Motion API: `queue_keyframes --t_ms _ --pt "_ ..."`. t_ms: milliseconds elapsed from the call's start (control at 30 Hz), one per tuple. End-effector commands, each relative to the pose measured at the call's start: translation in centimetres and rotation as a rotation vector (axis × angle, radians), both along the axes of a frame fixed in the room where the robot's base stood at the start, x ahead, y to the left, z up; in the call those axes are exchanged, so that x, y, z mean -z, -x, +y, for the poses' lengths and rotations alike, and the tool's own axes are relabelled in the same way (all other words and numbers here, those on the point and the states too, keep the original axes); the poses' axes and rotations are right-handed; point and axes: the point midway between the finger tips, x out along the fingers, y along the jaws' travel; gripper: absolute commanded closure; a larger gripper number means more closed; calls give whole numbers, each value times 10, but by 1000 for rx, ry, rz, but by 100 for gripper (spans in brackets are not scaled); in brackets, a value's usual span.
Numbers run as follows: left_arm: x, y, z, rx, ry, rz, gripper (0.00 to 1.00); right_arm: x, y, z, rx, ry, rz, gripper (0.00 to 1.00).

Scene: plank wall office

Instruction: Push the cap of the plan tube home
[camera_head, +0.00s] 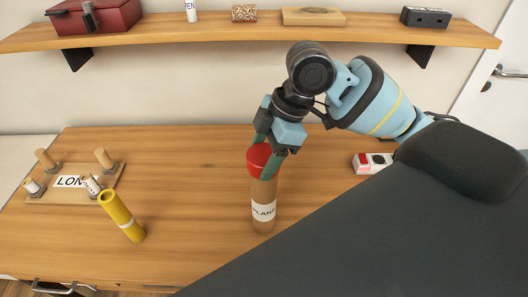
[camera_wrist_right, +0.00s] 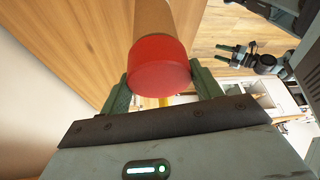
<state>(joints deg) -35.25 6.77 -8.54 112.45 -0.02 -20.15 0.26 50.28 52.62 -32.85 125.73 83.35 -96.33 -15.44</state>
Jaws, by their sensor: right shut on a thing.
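The plan tube (camera_head: 264,205), brown with a white label reading PLAN, stands upright on the desk. Its red cap (camera_head: 258,156) sits over the tube's top; I cannot tell how far down it is. My right gripper (camera_head: 268,160) is shut on the cap, one finger on each side. In the right wrist view the cap (camera_wrist_right: 160,62) shows between the fingers (camera_wrist_right: 160,88), with the brown tube (camera_wrist_right: 155,17) behind it. My left gripper (camera_wrist_right: 224,54) shows small in that view, its fingers apart and empty.
A yellow tube (camera_head: 121,216) stands left of the plan tube. A wooden board (camera_head: 103,190) with pegs and a label lies at the left. A red and white box (camera_head: 372,163) is at the right. A shelf (camera_head: 200,33) with several items hangs above the desk.

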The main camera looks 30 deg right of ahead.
Motion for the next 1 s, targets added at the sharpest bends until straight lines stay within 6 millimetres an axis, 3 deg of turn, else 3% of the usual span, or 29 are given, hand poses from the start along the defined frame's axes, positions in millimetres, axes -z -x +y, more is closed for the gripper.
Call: queue_keyframes --t_ms 1000 --pt "7 6 1 3 -4 19 40 16 0 0 1 0 1 58"
